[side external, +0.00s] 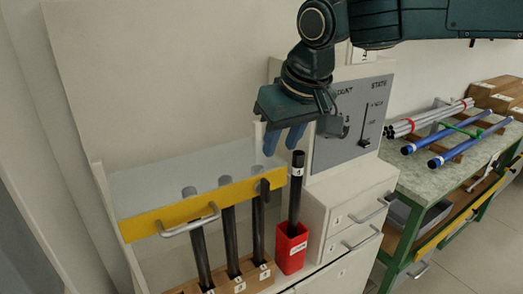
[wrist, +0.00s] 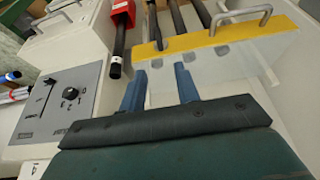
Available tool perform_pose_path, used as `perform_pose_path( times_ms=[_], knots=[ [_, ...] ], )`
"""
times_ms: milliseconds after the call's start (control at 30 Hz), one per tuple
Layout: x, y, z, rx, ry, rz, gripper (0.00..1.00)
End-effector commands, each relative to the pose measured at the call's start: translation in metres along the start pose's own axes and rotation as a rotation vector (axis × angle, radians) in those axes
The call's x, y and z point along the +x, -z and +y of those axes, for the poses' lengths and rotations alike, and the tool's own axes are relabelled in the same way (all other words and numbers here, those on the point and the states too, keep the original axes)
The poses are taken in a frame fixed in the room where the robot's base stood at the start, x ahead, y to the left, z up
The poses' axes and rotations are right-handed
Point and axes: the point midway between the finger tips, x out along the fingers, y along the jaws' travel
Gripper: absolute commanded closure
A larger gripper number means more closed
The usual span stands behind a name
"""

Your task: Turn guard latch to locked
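The guard is a clear panel with a yellow strip (side external: 160,219) and a metal handle (side external: 190,222); it also shows in the wrist view (wrist: 250,38). A small dark piece (side external: 265,188), apparently the latch, sits upright at the strip's right end in the side view; I cannot clearly make it out in the wrist view. My gripper (side external: 283,141) points down above and behind that end of the strip, apart from the latch. Its two blue fingers are spread with nothing between them, as the wrist view (wrist: 161,88) also shows.
Dark rods (side external: 231,240) stand in a numbered wooden block (side external: 243,281) behind the guard. A red holder (side external: 292,250) with a dark rod stands just right of the latch. A grey control panel (side external: 347,120) rises beyond. Blue rods (side external: 447,131) lie on the far bench.

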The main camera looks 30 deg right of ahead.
Motion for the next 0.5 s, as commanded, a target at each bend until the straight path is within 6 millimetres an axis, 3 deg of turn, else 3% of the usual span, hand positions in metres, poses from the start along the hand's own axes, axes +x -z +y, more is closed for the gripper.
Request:
perform_pose_path(
  times_ms=[500],
  knots=[
    [0.078, -0.001, 0.001, 0.001, -0.001, -0.003, 0.68]
  ],
)
